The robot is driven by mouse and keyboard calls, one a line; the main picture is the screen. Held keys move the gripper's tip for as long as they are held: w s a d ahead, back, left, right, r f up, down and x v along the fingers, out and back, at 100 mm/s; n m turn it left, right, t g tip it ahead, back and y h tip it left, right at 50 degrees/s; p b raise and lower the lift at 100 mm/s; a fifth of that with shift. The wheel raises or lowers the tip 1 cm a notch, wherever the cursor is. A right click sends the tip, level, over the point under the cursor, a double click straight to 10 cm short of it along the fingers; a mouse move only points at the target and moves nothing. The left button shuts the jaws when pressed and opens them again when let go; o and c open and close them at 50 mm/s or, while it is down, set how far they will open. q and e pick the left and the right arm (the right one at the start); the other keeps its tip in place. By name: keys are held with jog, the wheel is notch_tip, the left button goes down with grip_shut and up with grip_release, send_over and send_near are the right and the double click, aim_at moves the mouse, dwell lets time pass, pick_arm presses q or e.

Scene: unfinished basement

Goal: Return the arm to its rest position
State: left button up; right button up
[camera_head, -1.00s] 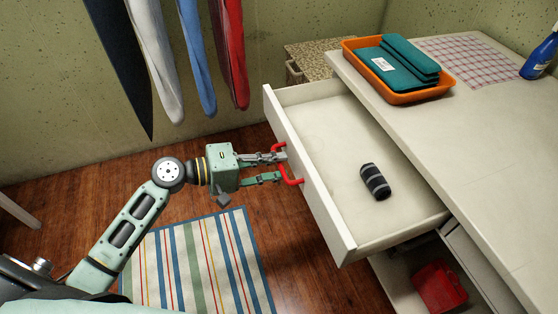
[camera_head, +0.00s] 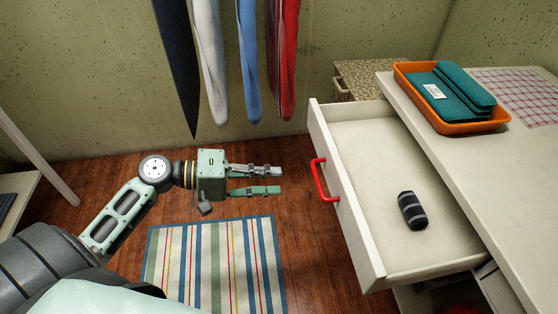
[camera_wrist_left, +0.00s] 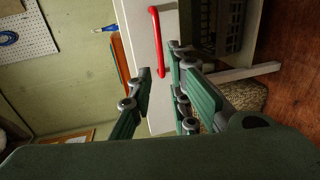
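My left arm (camera_head: 125,212) comes in from the left in the head view. My left gripper (camera_head: 280,180) is open and empty, its two fingers apart and pointing right, above the floor. It is clear of the red handle (camera_head: 321,180) on the front of the pulled-out white drawer (camera_head: 355,240), with a gap between them. In the left wrist view, the open fingers (camera_wrist_left: 160,62) show with the red handle (camera_wrist_left: 157,40) beyond them. My right gripper is in neither view.
A dark striped rolled item (camera_head: 412,210) lies in the drawer. An orange tray (camera_head: 465,127) with teal cloths stands on the white top. Hanging cloths (camera_head: 246,60) are behind the gripper. A striped rug (camera_head: 215,260) lies on the floor, with free room above it.

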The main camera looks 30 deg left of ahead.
pick_arm(q)
jog(key=s+f+m+g+y, duration=0.25)
jog(key=s+f, duration=0.25)
jog(key=f, duration=0.7)
jog(key=s+d+f+m+g+y, duration=0.1)
jog(key=s+f+y, duration=0.3)
jog(key=f, duration=0.9)
jog(key=s+f+m+g+y, duration=0.25)
jog(key=s+f, duration=0.25)
jog(key=f, duration=0.7)
jog(key=s+d+f+m+g+y, duration=0.1)
jog(key=s+d+f+m+y, duration=0.2)
jog(key=s+f, duration=0.35)
jog(key=s+a+p, duration=0.1)
jog(key=s+p, duration=0.6)
jog(key=s, duration=0.1)
jog(key=s+a+r+g+p, duration=0.1)
jog(key=s+a+p, duration=0.1)
jog(key=s+p, duration=0.6)
jog(key=shift+s+a+m+y+p, duration=0.25)
jog(key=shift+a+m+y+p, duration=0.05)
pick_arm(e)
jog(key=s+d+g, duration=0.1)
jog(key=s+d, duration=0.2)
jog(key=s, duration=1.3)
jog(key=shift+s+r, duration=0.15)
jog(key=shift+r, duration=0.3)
